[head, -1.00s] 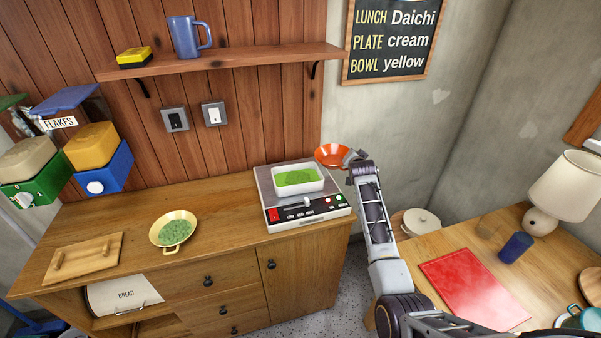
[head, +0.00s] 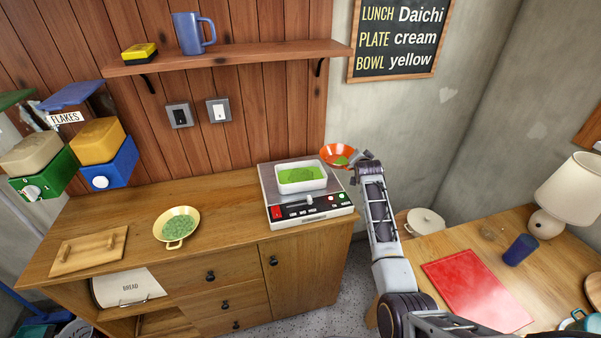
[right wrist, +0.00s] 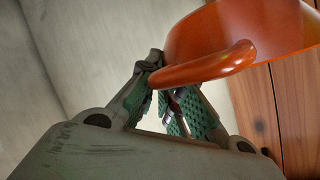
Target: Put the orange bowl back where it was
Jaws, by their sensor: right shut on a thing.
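The orange bowl (head: 331,150) is held in the air beside the right end of the wooden cabinet, just right of and behind the scale. Some green stuff shows inside it. My right gripper (head: 356,160) is shut on the bowl's right side. In the right wrist view, the orange bowl (right wrist: 255,25) fills the top right. Its loop handle runs down to the fingers of my right gripper (right wrist: 170,90), which hold it at its left end. My left gripper is out of view.
A white tray of green stuff (head: 302,187) sits on the scale (head: 310,208). A yellow bowl (head: 164,228) with green flakes and a wooden board (head: 88,250) are on the cabinet top. A red mat (head: 470,290), blue cup (head: 519,250) and lamp (head: 570,195) occupy the right table.

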